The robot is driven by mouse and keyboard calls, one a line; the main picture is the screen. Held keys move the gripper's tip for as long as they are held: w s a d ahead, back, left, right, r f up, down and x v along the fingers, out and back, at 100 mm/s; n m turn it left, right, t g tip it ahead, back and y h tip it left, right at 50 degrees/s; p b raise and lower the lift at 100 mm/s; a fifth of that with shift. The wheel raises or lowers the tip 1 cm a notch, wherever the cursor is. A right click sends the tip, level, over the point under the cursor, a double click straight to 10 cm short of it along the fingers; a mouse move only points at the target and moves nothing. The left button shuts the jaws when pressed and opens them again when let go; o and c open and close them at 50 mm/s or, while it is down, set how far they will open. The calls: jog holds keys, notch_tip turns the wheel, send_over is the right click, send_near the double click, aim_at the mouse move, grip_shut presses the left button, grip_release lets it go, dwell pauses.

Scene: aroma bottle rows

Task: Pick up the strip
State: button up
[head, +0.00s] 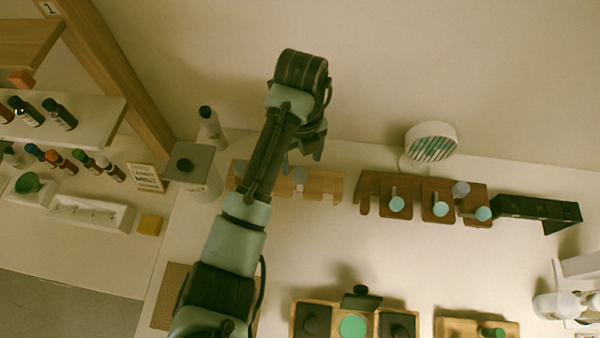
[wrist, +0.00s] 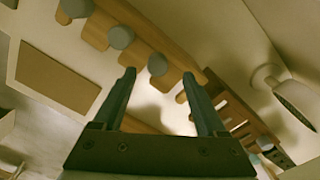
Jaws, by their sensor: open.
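I cannot tell for sure which thing is the strip; no loose strip stands out in either view. A light wood bar (head: 325,184) with notches and grey-blue round pieces lies on the counter, partly hidden behind my arm. It also shows in the wrist view (wrist: 139,23), running diagonally beyond my fingers. My gripper (head: 303,158) hangs over this bar, pointing down. In the wrist view my gripper (wrist: 159,75) is open and empty, with a grey-blue round piece (wrist: 157,64) seen between the fingertips. Whether the fingers touch anything cannot be told.
A dark wood rack (head: 420,187) with pale blue discs stands to the right, beside a black holder (head: 535,208). A white round-headed stand (head: 431,142) is behind it. Wooden trays (head: 470,327) lie in front. Bottles (head: 60,115) fill the left shelf. The middle counter is clear.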

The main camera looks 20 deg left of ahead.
aim_at(300, 172)
jog(key=f, duration=0.1)
jog(key=f+p, duration=0.1)
jog(key=f, duration=0.1)
jog(key=shift+s+a+f+p, duration=0.1)
jog(key=shift+s+f+p, duration=0.2)
jog(key=shift+f+p, duration=0.05)
jog(key=shift+w+f, duration=0.1)
jog(key=shift+f, duration=0.55)
jog(key=c, duration=1.1)
